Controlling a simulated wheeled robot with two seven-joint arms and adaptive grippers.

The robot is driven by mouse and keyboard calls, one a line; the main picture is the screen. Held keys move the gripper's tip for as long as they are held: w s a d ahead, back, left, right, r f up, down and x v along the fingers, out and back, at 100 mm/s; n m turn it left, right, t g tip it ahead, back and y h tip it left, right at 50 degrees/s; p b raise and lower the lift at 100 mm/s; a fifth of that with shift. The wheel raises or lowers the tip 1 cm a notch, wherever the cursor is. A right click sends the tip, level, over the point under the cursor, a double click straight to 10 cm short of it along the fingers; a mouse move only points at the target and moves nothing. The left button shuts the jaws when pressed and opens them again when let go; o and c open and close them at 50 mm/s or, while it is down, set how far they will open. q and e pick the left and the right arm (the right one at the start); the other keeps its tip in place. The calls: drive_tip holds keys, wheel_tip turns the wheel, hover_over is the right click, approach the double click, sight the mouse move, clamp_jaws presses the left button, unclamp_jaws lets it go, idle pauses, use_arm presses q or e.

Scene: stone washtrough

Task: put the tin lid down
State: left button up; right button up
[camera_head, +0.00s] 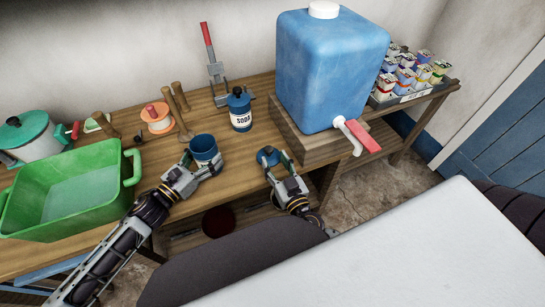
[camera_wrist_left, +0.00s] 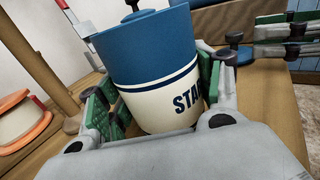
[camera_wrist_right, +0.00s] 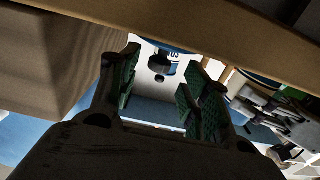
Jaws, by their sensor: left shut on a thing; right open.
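The starch tin (camera_head: 204,146), blue above and cream below, has an open top. My left gripper (camera_head: 196,166) is shut around its body; the left wrist view shows the tin (camera_wrist_left: 155,75) upright between the green pads. The blue tin lid (camera_head: 266,160), with a dark knob on top, is at the fingertips of my right gripper (camera_head: 274,163) near the table's front edge. The right fingers are open around it. The lid (camera_wrist_left: 238,54) shows partly in the left wrist view, knob up. I cannot tell whether it touches the table.
A lidded soda tin (camera_head: 240,112) stands behind, with a red-handled tool (camera_head: 214,70) beyond it. A blue water container (camera_head: 330,70) on a wooden block (camera_head: 308,146) stands to the right. A green basin (camera_head: 75,195) is at left. Bare table lies between the two grippers.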

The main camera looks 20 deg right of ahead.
drive_tip(key=shift+s, duration=0.85)
use_arm(q)
drive_tip(key=o, duration=1.3)
drive_tip(key=shift+c, duration=0.2)
drive_tip(key=shift+a, duration=0.1)
drive_tip(key=shift+v, duration=5.9)
drive_tip(key=shift+s, duration=0.1)
wheel_tip(320, 180, up, 9)
drive_tip(key=p, duration=0.9)
use_arm(e)
wheel_tip(320, 180, up, 9)
